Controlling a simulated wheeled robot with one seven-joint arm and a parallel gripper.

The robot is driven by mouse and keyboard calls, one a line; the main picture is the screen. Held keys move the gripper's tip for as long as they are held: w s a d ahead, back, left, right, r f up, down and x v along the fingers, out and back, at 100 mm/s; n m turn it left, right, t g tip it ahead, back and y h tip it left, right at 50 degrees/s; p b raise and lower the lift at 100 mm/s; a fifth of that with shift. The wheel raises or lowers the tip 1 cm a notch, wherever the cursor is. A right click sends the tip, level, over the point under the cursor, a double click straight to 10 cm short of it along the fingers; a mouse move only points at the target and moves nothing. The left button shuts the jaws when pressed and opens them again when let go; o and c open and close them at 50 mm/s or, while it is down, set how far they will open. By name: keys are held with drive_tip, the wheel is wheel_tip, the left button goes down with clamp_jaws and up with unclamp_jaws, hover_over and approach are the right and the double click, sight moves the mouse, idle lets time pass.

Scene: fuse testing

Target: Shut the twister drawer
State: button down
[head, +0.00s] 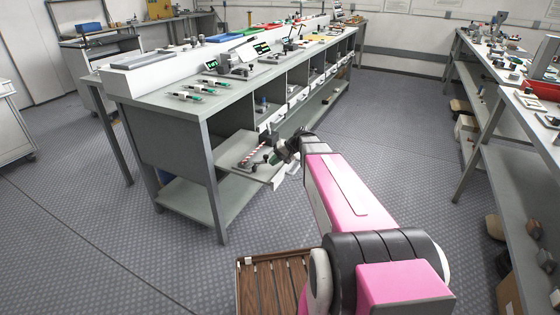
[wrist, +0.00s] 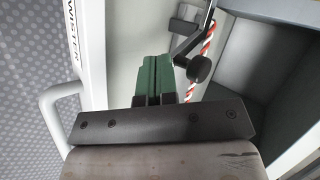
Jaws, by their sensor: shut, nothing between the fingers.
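The twister drawer (head: 228,153) is pulled out from the near end of the long bench. In the wrist view its white front panel (wrist: 90,50) carries a label that reads "WISTER", cut off at the top, and a white handle (wrist: 58,112). A black fitting with a knob and a red-and-white striped cord (wrist: 205,50) show inside it. My gripper (head: 272,157) is at the drawer's front end. In the wrist view its green fingers (wrist: 154,72) are shut and empty, over the interior side of the front panel. Whether they touch the drawer is unclear.
The bench (head: 207,108) has a row of compartments and drawers along its side, with tools and displays on top. A lower shelf (head: 200,203) lies under the drawer. A slatted wooden surface (head: 275,285) is near my arm. Shelving stands at right, with clear floor between.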

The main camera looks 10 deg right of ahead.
drive_tip(key=shift+a, duration=0.15)
hover_over(220, 155)
drive_tip(key=shift+w+a, duration=0.25)
drive_tip(key=shift+w, duration=0.15)
drive_tip(key=shift+s+d, duration=0.1)
